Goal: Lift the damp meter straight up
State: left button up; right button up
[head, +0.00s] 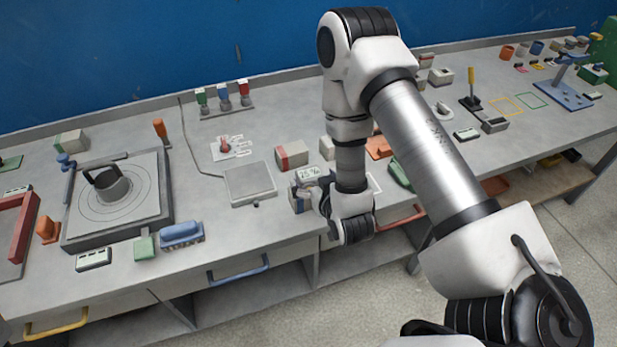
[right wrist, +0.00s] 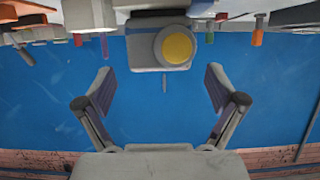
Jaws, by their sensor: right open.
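The damp meter (head: 310,173), a small grey block with a display reading about 25 %, stands on the bench near its front edge in the head view. In the right wrist view, which is upside down, a grey block with a yellow round face (right wrist: 176,46), probably the meter, shows between and beyond the fingertips. There my right gripper (right wrist: 160,80) is open, with both fingers apart and nothing between them. My left gripper is not in view.
An orange piece (head: 379,147) lies to the right, partly behind my arm.

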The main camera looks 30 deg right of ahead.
aim_at(311, 175)
jog(key=p+x, duration=0.1)
jog(key=x, duration=0.1)
jog(key=shift+w+d, duration=0.15)
jog(key=shift+w, duration=0.25)
jog(key=shift+w+f, duration=0.25)
jog(key=shift+r, duration=0.1)
jog(key=c, duration=1.7)
